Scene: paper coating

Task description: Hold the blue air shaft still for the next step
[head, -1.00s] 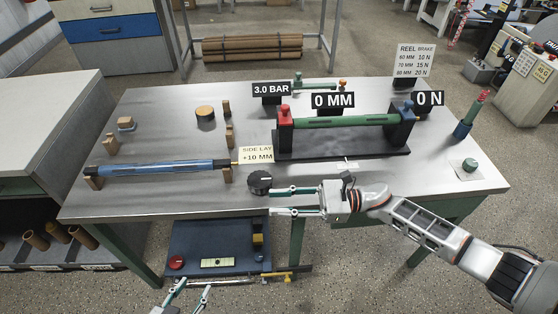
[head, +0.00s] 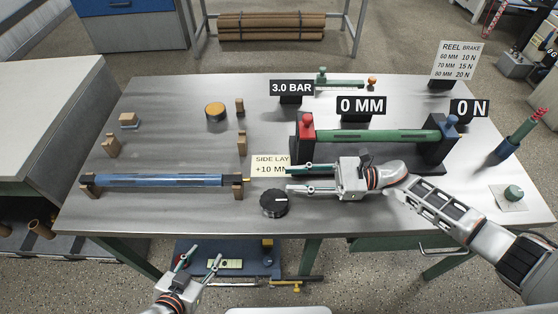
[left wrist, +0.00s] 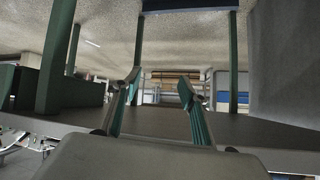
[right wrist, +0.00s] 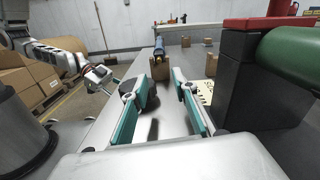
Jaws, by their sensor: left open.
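The blue air shaft (head: 160,181) lies level across wooden supports near the left front of the table. In the right wrist view its end (right wrist: 158,46) rests over a wooden block, ahead of my right fingers. My right gripper (head: 287,179) is open and empty, apart from the shaft, just right of its yellow-tipped end; it also shows in the right wrist view (right wrist: 156,83). My left gripper (head: 201,258) is open and empty in front of the table's front edge, apart from the shaft; its spread fingers show in the left wrist view (left wrist: 159,85).
A black knob (head: 273,204) stands at the front edge near my right gripper. A side-lay sign (head: 270,163) is behind the fingers. A green roller (head: 375,135) on a black stand is at right. A wooden block (head: 110,146) and an orange-topped disc (head: 215,110) stand behind the shaft.

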